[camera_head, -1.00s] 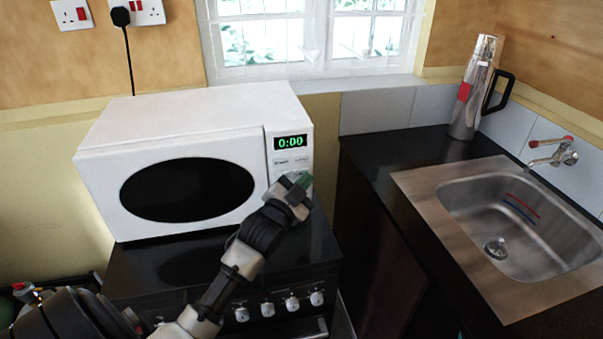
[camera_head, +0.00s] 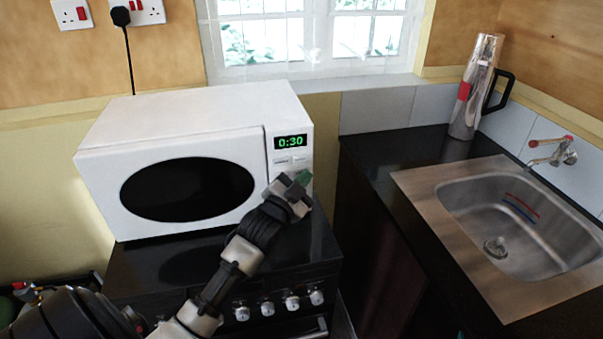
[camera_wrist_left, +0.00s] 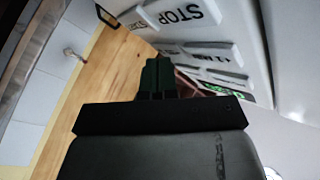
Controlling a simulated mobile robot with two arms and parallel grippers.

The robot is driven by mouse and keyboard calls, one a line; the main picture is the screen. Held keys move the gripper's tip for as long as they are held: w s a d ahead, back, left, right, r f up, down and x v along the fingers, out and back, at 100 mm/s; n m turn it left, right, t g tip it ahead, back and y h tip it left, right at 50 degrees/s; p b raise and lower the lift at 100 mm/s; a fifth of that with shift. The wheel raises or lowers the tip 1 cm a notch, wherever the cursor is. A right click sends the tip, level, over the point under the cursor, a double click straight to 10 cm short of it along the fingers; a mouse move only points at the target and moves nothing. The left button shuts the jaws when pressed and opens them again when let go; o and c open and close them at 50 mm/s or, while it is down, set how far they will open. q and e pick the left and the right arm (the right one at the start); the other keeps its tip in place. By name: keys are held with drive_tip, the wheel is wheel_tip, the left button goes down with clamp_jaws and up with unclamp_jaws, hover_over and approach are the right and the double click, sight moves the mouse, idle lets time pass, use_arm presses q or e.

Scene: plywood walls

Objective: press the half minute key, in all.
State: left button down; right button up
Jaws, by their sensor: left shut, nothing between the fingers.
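The white microwave (camera_head: 190,108) stands on the black stove, and its green display (camera_head: 290,142) reads 0:30. Two small pale keys, one at the left (camera_head: 281,161) and one at the right, sit under the display; their labels are too small to read here. In the left wrist view a STOP key (camera_wrist_left: 190,14) and a key reading +1 MIN (camera_wrist_left: 213,58) show; I cannot make out the half minute key's label. My left gripper (camera_head: 304,178) is shut and empty at the key panel, its dark fingertips (camera_wrist_left: 157,76) hiding part of it. Whether they touch is unclear. My right gripper is out of view.
The stove (camera_head: 170,262) with its knobs is under the microwave. To the right a dark counter (camera_head: 420,150) holds a steel sink (camera_head: 470,215) and a steel flask (camera_head: 472,95). A plugged black cord (camera_head: 129,65) hangs behind the microwave.

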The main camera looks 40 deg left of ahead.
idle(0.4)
use_arm(q)
drive_tip(key=shift+s+d+p, duration=0.45)
drive_tip(key=shift+s+d, duration=0.05)
drive_tip(key=shift+d, duration=0.05)
drive_tip(key=s+d+p, duration=0.1)
drive_tip(key=s+d, duration=0.2)
drive_tip(key=shift+s+d+p, duration=0.1)
drive_tip(key=shift+d+p, duration=0.3)
idle(0.8)
